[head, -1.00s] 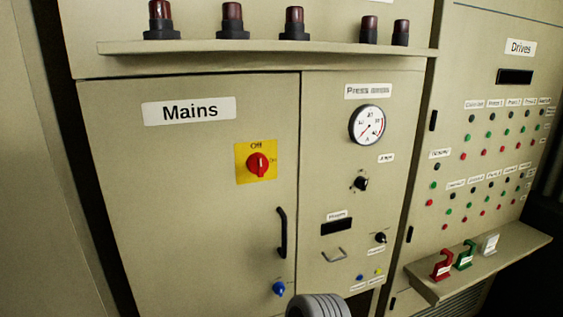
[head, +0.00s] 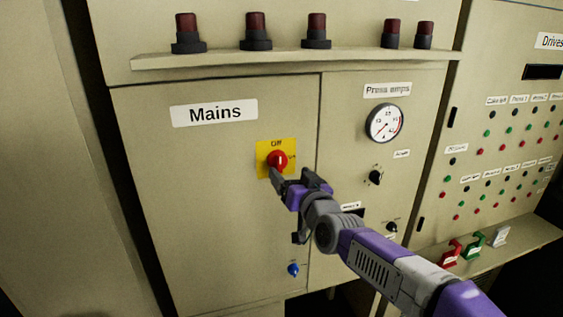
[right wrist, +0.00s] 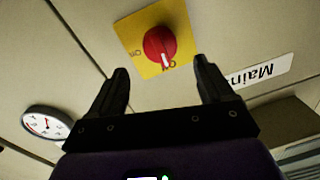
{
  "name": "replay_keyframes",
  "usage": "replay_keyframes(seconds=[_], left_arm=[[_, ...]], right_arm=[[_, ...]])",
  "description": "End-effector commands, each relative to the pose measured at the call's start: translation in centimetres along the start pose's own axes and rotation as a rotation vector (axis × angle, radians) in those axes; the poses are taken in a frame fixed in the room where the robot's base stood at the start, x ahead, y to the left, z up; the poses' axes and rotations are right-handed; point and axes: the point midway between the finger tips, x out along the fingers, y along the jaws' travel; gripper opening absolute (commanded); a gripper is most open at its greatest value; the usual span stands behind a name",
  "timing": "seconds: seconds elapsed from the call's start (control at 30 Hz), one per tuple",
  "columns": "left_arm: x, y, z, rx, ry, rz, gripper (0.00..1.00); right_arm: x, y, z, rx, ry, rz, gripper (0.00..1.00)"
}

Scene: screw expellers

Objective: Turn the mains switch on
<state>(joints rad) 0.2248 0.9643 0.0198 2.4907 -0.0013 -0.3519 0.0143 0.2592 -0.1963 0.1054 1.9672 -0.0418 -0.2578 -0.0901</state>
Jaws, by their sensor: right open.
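The mains switch is a red rotary knob (head: 277,160) on a yellow plate (head: 264,147), on the cabinet door under the "Mains" label (head: 214,113). Its white pointer mark points up toward "Off" in the head view. The knob also shows in the right wrist view (right wrist: 160,44), with its mark toward "Off". My right gripper (head: 292,178) is just below and right of the knob in the head view. In the right wrist view, its two fingers (right wrist: 163,85) are spread apart with nothing between them, and the knob lies beyond the fingertips. My left gripper is not in view.
A shelf (head: 290,60) with several dark red lamps juts out above the door. A blue knob (head: 293,269) is below. My right arm hides the door handle.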

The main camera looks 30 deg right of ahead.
Motion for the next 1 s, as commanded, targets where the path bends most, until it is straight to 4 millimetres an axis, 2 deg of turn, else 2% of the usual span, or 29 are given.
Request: replay_keyframes(seconds=[0.2,0.4,0.53,0.8,0.83,1.0], left_arm=[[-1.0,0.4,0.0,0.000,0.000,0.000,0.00],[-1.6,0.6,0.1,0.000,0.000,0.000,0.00],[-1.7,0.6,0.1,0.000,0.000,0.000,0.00],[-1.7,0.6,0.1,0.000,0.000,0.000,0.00],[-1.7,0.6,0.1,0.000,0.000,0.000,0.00],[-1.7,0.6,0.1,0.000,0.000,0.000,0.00]], right_arm=[[3.4,-0.1,0.1,0.000,-0.006,-0.002,0.81],[5.8,-0.1,0.1,0.001,-0.004,-0.001,0.81],[6.5,0.0,0.2,0.001,-0.004,-0.001,0.81],[6.7,0.0,0.2,0.001,-0.003,-0.001,0.81],[6.7,0.0,0.2,0.001,-0.003,-0.001,0.79],[6.7,0.0,0.2,0.001,-0.004,-0.001,0.53]])
